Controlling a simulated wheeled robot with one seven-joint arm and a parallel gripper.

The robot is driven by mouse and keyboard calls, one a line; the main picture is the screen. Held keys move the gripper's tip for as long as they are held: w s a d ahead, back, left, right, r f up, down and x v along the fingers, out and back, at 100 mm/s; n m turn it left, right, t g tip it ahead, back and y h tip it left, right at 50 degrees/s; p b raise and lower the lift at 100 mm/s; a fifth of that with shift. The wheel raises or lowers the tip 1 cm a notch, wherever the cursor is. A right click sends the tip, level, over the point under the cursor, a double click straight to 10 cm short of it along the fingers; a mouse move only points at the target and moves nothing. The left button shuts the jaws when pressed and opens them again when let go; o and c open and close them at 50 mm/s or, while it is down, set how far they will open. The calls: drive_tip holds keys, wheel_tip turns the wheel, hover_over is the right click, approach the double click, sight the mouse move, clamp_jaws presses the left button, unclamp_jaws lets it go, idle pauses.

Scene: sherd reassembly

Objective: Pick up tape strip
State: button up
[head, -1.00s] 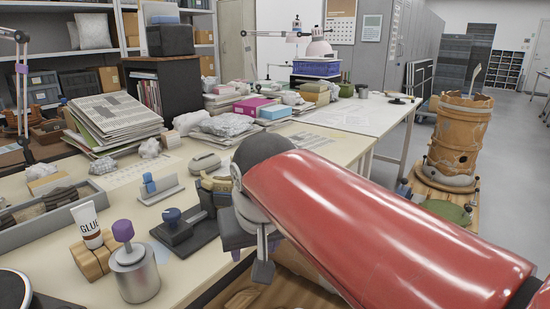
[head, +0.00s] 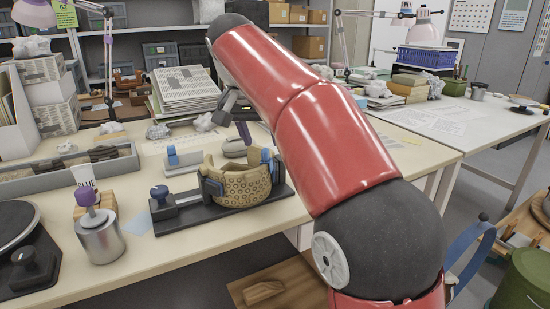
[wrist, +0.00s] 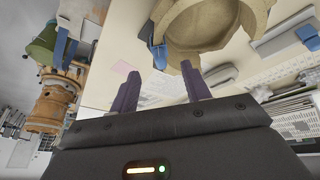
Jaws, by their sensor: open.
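No tape strip can be told apart for sure. A small blue piece (head: 172,155) stands on a pale grey holder (head: 188,160) behind the tan vessel. A blue piece also shows at the right edge of the wrist view (wrist: 309,37). The perforated tan vessel (head: 238,187) sits between blue clamps on a black stand (head: 185,212). My gripper (head: 242,122) hangs above the table behind the vessel, partly hidden by my red arm. In the wrist view, its purple fingers (wrist: 157,74) are apart, with nothing visible between them. The vessel's rim is close beyond the fingers.
A long grey tray (head: 70,180) and stacked papers (head: 187,92) lie farther back. A second white table (head: 430,125) is at the right.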

sight(264, 150)
drive_tip(key=b+x, duration=0.1)
drive_tip(key=x, duration=0.6)
drive_tip(key=shift+f, duration=0.1)
drive_tip(key=c, duration=0.8)
